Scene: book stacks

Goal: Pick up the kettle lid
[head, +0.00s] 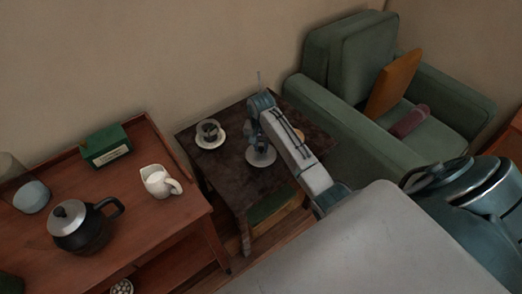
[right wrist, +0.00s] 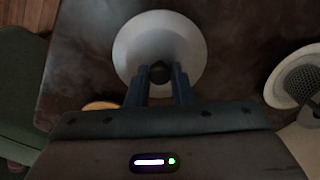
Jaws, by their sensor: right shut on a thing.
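My right gripper (head: 260,143) reaches down over the dark side table. In the right wrist view its fingers (right wrist: 159,73) are shut on a small dark knob (right wrist: 159,72). A pale round disc (right wrist: 134,40) lies below the knob; it also shows under the gripper in the head view (head: 262,159). I cannot tell whether knob and disc are one piece. The black kettle (head: 85,236) stands on the wooden desk at left, with a silver-grey round lid (head: 70,213) on its top, far from the gripper. My left gripper is not in view.
A dark cup (head: 209,128) on a white saucer (head: 212,142) stands on the dark side table (head: 232,178). A white jug (head: 157,181), a green box (head: 106,147) and a pale blue bowl (head: 32,196) are on the desk. A green armchair (head: 345,125) stands close behind.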

